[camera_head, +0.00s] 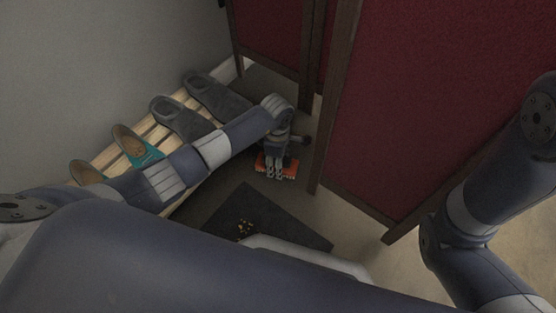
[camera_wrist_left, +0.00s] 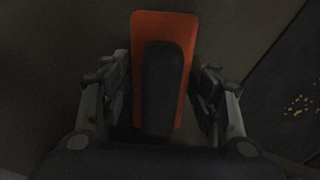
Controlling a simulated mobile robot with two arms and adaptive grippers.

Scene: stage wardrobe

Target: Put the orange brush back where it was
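The orange brush (camera_head: 290,168) is low over or on the dark floor, beside the base of the red screen; I cannot tell whether it touches the floor. In the left wrist view the brush (camera_wrist_left: 165,22) shows an orange back with a dark raised middle. My left gripper (camera_head: 277,174) points down at the brush. Its two fingers (camera_wrist_left: 162,95) stand on either side of the brush, with a narrow gap visible on each side. My right arm shows at the right, but its gripper is out of view.
A slatted wooden rack (camera_head: 107,156) holds grey shoes (camera_head: 181,118) and teal shoes (camera_head: 137,147) along the wall. A dark mat (camera_head: 285,232) with small yellowish crumbs (camera_head: 244,228) lies nearer me. The red folding screen (camera_head: 425,110) stands close on the right of the brush.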

